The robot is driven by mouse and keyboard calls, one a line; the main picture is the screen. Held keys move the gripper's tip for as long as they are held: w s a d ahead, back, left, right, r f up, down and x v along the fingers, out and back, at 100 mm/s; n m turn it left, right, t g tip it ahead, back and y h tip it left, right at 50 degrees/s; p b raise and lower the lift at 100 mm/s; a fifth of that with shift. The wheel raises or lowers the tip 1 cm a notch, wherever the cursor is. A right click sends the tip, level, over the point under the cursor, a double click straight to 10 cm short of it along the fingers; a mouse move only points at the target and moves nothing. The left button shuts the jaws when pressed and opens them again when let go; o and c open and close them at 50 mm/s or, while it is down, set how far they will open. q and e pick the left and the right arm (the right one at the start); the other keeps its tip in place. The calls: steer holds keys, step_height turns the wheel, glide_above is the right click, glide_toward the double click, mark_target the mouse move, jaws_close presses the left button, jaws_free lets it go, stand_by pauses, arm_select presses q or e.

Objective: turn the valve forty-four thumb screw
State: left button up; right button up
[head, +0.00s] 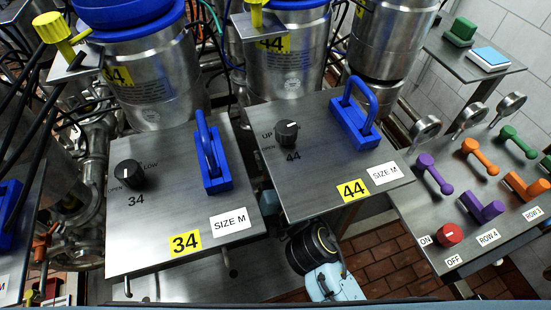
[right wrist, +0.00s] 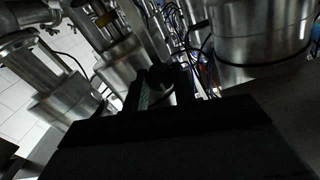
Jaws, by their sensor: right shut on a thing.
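The valve 44 panel (head: 320,160) is a tilted metal plate with a black knob (head: 287,133), a blue handle (head: 357,112) and a yellow 44 label (head: 352,190). My right arm comes up from the bottom of the head view and passes beneath this panel, which hides the gripper there. In the right wrist view my right gripper (right wrist: 163,88) is dark and shut on a small dark piece (right wrist: 158,73), apparently the thumb screw. Its shape and turn angle are too dark to tell. My left gripper is in neither view.
The valve 34 panel (head: 180,205) stands close on the left. Steel tanks (head: 285,60) rise behind both panels. A side table (head: 475,215) with coloured handles and a red knob (head: 449,233) is at the right. Tiled floor shows between.

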steer(key=shift+n+p, duration=0.45)
steer(key=shift+n, duration=8.35)
steer(key=o, duration=1)
